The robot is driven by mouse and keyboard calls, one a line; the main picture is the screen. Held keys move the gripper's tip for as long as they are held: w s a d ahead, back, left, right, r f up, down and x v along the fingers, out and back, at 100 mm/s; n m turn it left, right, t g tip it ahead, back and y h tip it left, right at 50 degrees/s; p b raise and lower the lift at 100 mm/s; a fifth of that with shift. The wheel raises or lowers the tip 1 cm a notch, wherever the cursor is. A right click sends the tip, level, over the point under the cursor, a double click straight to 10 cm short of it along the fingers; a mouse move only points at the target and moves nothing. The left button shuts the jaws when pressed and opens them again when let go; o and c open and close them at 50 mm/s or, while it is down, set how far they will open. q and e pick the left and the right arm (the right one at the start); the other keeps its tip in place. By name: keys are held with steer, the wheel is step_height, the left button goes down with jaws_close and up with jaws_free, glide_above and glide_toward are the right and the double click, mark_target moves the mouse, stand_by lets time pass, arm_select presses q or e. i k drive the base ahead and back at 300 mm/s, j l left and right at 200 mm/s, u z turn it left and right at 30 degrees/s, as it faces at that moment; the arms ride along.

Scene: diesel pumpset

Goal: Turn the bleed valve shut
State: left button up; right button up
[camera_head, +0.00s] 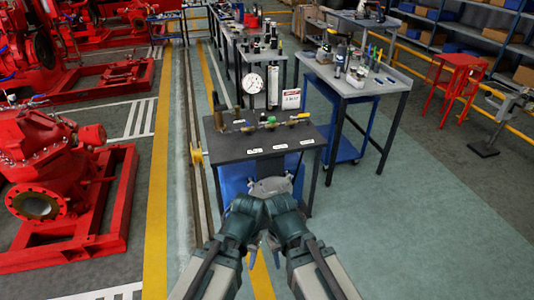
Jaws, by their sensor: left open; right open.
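A dark-topped bench (235,146) stands ahead of my arms and carries a low row of pipe fittings and valves. A round white pressure gauge (252,84) stands up at the back of this row. A yellow valve handle (302,116) is at the right end, and a green part (271,120) is near the middle. I cannot tell which of these is the bleed valve. My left gripper (252,252) and my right gripper (275,247) are small in view, low and close together in front of the bench. Both are open, apart from the fittings.
White labels (280,146) lie along the bench's front, and a red-and-white sign (291,99) stands behind it. A grey workbench (340,84) with tools is at the back right. A red pump (40,170) on its frame stands left.

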mark_target(271, 120)
steer(key=i+l, duration=0.2)
steer(key=i, duration=0.25)
steer(key=i+l, duration=0.2)
steer(key=i, duration=0.3)
steer(key=i+l, duration=0.2)
steer(key=i, duration=0.25)
steer(key=i+l, duration=0.2)
steer(key=i, duration=0.3)
steer(key=i+l, duration=0.2)
steer(key=i, duration=0.25)
